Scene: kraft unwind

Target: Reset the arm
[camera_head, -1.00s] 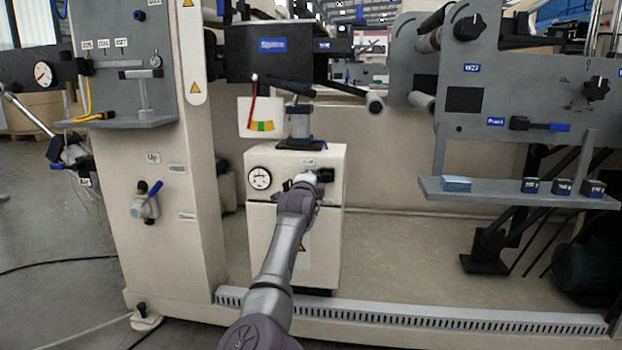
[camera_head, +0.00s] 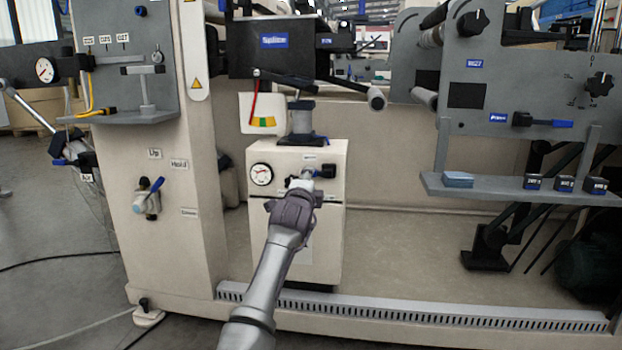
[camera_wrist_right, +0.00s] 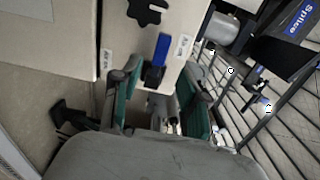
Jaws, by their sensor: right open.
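My right gripper (camera_head: 303,180) is in front of the upper face of a beige cabinet (camera_head: 325,218), near its black knob (camera_head: 327,171). In the right wrist view the gripper (camera_wrist_right: 163,78) is open, with its green-padded fingers apart and nothing seen between the pads. A blue lever handle (camera_wrist_right: 159,50) stands beyond the fingertips, apart from them as far as I can tell. I cannot tell whether this is the task's arm. My left gripper is out of view.
A dial gauge (camera_head: 261,174) is on the cabinet and a coloured scale card (camera_head: 262,121) is above it. A blue-handled valve (camera_head: 150,196) is on the left column. A grey shelf (camera_head: 480,189) with small blocks juts out right.

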